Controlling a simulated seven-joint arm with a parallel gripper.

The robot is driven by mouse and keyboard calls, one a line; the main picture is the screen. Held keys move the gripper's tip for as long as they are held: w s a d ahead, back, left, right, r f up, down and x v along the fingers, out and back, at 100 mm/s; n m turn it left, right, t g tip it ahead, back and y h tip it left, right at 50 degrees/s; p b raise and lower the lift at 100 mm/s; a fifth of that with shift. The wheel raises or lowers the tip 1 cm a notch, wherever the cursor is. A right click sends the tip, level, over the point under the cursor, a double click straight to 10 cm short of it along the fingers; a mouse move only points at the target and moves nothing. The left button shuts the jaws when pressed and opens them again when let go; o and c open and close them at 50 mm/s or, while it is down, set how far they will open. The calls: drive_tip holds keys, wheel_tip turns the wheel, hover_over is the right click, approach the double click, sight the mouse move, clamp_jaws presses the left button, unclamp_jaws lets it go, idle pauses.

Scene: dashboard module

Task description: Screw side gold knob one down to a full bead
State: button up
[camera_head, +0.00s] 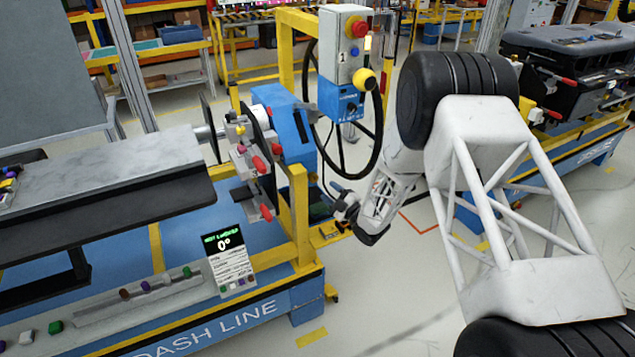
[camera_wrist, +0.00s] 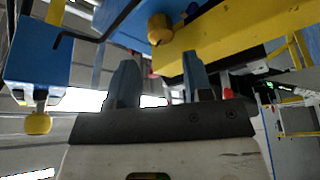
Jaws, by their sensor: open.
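In the wrist view, a gold knob (camera_wrist: 160,28) hangs from a blue part, above and just ahead of my fingertips. A second gold knob (camera_wrist: 38,123) sits below a blue block at the left. I cannot tell which of them is side gold knob one, and how far either is screwed in does not show. My gripper (camera_wrist: 162,68) is open and empty, its two fingers apart from both knobs. In the head view, my gripper (camera_head: 343,206) is low beside the right end of the fixture, right of the yellow post; its fingers are too small to read there.
The blue dash line bench (camera_head: 250,313) carries a grey beam (camera_head: 100,165) and a sign reading 0° (camera_head: 229,262). Red-handled clamps (camera_head: 258,165) sit at the beam's end.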

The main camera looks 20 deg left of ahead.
sight(315, 181)
drive_tip(key=shift+x, duration=3.25)
drive_tip(key=shift+c, duration=0.4)
drive_tip(key=c, duration=0.6)
drive_tip(key=shift+o, duration=0.2)
drive_tip(key=shift+s+f+m, duration=0.1)
drive_tip(key=shift+m, duration=0.5)
drive_tip(key=m+t, duration=0.2)
drive_tip(key=m, duration=0.2)
drive_tip(key=shift+a+m, duration=0.15)
drive_tip(key=shift+m, duration=0.15)
drive_tip(key=m+t, duration=0.1)
drive_tip(key=m, duration=0.2)
drive_tip(key=m+t+h, duration=0.1)
drive_tip(key=m+t, duration=0.1)
drive_tip(key=m, duration=0.1)
drive_tip(key=shift+s+f, duration=0.1)
drive_tip(key=shift+s, duration=0.05)
drive_tip(key=shift+m, duration=0.3)
